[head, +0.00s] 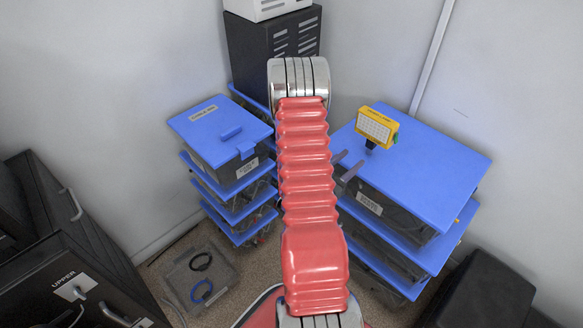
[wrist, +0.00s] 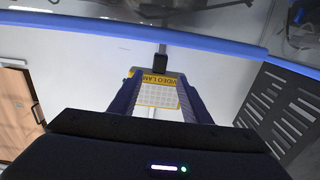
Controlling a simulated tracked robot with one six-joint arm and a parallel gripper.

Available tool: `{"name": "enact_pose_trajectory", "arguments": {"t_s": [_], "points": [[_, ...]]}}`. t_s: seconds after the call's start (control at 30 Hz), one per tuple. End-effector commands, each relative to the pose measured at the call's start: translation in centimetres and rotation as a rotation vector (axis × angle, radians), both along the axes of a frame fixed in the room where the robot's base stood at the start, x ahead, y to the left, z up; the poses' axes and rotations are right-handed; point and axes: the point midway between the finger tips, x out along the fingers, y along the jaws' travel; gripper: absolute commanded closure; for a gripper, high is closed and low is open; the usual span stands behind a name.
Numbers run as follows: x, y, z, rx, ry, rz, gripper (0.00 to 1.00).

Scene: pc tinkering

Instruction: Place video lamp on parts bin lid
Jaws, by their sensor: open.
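The video lamp (head: 375,127) is a small yellow box with a pale light panel on a short black foot. Another blue bin lid (head: 205,127), with a label and a raised handle, tops the left stack and is bare of other things.
A black slotted case (head: 275,50) with a white box on it stands at the back. Dark drawers (head: 75,290) are at the left. A clear tray with cables (head: 200,278) lies on the floor. A dark box (head: 485,292) is at the lower right.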

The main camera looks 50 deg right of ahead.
Motion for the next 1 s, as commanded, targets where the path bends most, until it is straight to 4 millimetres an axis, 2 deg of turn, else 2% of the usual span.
{"name": "enact_pose_trajectory", "arguments": {"t_s": [0.2,0.37,0.53,0.67,0.87,1.0], "points": [[0.4,0.0,0.2,0.006,-0.006,0.008,0.56],[2.8,0.2,1.1,0.047,-0.044,0.059,0.56],[7.9,1.3,2.9,0.141,-0.106,0.174,0.56],[12.1,3.0,4.5,0.223,-0.143,0.279,0.56],[17.9,7.0,7.3,0.346,-0.171,0.445,0.56],[21.4,10.6,9.4,0.427,-0.172,0.565,0.56]]}}
